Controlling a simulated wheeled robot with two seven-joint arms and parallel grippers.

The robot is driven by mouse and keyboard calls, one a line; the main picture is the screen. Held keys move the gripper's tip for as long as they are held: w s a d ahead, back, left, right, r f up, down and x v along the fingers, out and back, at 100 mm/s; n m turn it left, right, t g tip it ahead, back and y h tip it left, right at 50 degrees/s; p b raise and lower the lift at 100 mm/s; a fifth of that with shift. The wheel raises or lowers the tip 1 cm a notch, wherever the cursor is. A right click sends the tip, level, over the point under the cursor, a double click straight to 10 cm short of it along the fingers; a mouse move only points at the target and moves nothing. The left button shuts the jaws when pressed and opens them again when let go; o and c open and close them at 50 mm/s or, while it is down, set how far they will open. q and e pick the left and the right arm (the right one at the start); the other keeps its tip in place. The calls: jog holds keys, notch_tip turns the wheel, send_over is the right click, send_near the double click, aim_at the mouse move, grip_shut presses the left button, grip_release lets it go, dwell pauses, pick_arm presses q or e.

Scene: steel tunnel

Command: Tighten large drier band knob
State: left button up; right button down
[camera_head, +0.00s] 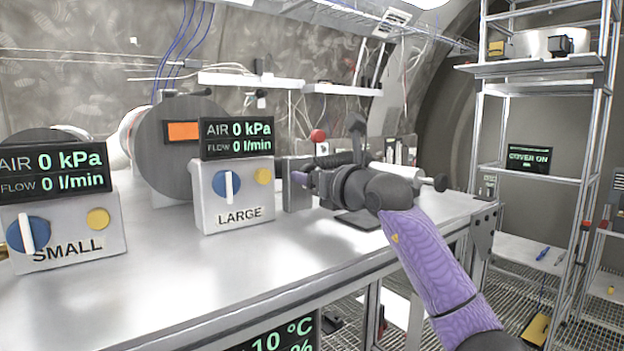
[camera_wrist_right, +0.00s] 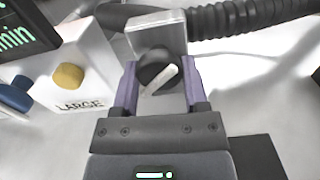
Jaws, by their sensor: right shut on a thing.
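A black round knob with a white pointer bar (camera_wrist_right: 155,73) sits on the front of a grey metal block (camera_wrist_right: 157,37) in the right wrist view. The pointer is tilted. My right gripper (camera_wrist_right: 160,82) has its two purple fingers on either side of this knob and is shut on it. In the head view my right gripper (camera_head: 303,178) reaches in from the right to the grey block (camera_head: 291,194), beside the LARGE control box (camera_head: 232,195). The knob itself is hidden there by my gripper. My left gripper is not in view.
The LARGE box has a blue knob (camera_head: 226,185) and a yellow button (camera_head: 263,176); its display (camera_head: 237,138) reads 0 kPa. The SMALL box (camera_head: 62,235) stands at left. A large grey drum (camera_head: 163,150) is behind. The bench front (camera_head: 190,290) is clear.

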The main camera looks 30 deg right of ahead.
jog(key=m+b, duration=0.1)
jog(key=m, duration=0.3)
jog(key=m+b, duration=0.1)
jog(key=m, duration=0.4)
jog(key=shift+r+m, duration=0.1)
jog(key=shift+m, duration=0.2)
jog(key=m+b, duration=0.1)
jog(key=m, duration=0.9)
jog(key=shift+a+m, duration=0.1)
jog(key=shift+m, duration=0.3)
jog(key=shift+c, duration=0.5)
grip_release()
